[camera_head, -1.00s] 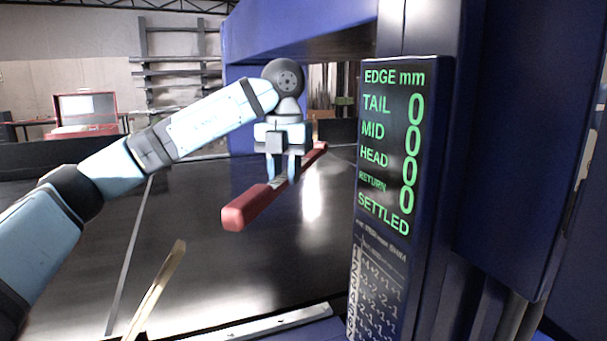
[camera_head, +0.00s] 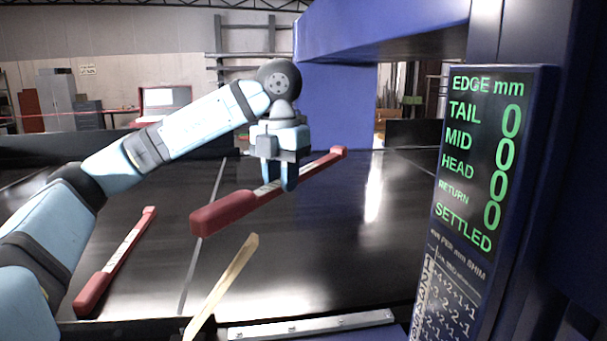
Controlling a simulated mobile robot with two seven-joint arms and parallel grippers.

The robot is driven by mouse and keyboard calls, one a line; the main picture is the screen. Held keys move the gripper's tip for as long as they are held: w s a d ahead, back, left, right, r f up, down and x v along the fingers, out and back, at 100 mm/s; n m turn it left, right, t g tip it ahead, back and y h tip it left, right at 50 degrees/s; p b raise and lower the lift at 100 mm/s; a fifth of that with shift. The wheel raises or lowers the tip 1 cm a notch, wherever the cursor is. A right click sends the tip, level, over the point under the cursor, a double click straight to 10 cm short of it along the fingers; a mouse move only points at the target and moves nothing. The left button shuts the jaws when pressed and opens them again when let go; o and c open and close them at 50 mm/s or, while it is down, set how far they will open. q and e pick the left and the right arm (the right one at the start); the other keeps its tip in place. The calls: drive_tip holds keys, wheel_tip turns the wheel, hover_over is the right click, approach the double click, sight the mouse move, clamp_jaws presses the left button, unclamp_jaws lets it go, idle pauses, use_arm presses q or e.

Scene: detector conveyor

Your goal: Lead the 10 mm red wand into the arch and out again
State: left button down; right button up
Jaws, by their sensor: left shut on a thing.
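My left gripper (camera_head: 277,186) is shut on a red wand (camera_head: 225,212) near its middle, over the dark belt. The wand's thick handle points to the near left, and its thin end reaches far right, to the front of the blue arch's left post (camera_head: 336,105) in the picture. A pale strip with markings runs along the wand, too small to read. The arch's crossbeam (camera_head: 400,35) spans above right. A second red wand (camera_head: 116,260) lies on the belt at left. I cannot read which is 10 mm. My right gripper is out of view.
A display (camera_head: 485,160) at right reads zero for TAIL, MID, HEAD and RETURN, with SETTLED below. A pale, thin stick (camera_head: 224,283) stands out near the front edge. The dark belt (camera_head: 320,260) is clear in front of the arch.

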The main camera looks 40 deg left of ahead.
use_arm(q)
drive_tip(key=s+a, duration=1.2)
drive_tip(key=s, duration=0.1)
drive_tip(key=shift+s, duration=0.35)
drive_tip(key=shift+a, duration=0.1)
idle(0.4)
